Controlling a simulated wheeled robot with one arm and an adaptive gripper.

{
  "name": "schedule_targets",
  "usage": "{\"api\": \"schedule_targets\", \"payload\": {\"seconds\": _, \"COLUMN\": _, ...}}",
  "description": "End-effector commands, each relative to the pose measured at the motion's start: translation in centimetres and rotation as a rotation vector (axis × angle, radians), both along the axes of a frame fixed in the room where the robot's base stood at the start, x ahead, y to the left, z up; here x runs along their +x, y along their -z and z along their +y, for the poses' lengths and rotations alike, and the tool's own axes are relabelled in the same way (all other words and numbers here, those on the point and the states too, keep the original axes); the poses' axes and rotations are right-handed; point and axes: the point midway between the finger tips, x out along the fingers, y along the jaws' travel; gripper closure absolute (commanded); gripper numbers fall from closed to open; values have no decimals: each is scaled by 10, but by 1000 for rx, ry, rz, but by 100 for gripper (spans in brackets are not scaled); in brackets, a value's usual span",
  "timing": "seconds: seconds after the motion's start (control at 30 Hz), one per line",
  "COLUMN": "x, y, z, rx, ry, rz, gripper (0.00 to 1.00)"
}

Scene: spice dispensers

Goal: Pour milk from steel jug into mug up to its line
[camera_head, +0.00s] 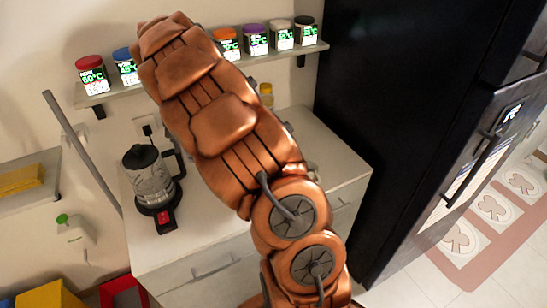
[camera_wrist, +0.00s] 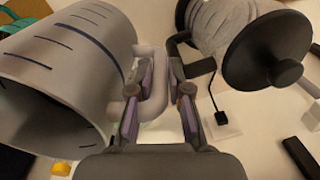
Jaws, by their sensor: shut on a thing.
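In the wrist view, a large grey cylinder with a handle, which I take for the steel jug (camera_wrist: 75,62), fills the left side. Dark dashes and a longer dark line run along its outer wall. It lies tilted, with its dark open mouth facing the lower left. My gripper (camera_wrist: 158,88) is shut on its handle. I cannot see whether there is milk inside. No mug can be made out apart from this vessel. In the head view, my arm hides my gripper and the jug.
A glass kettle (camera_head: 152,182) with a black lid stands on the white counter (camera_head: 185,242); it shows in the wrist view (camera_wrist: 268,48) too. A wall shelf (camera_head: 170,88) holds several coloured-lid dispensers. A black fridge (camera_head: 400,110) stands right.

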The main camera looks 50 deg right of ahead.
Motion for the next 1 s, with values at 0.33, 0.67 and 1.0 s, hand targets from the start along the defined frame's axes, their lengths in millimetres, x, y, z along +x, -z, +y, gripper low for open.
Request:
{"api": "schedule_targets", "payload": {"seconds": 0.33, "x": 4, "y": -4, "z": 6, "rx": -76, "ry": -4, "rz": 49, "gripper": 100}}
{"api": "schedule_targets", "payload": {"seconds": 0.67, "x": 3, "y": -27, "z": 6, "rx": -79, "ry": -2, "rz": 53, "gripper": 100}}
{"api": "schedule_targets", "payload": {"seconds": 1.0, "x": 3, "y": -53, "z": 6, "rx": -79, "ry": -3, "rz": 53, "gripper": 100}}
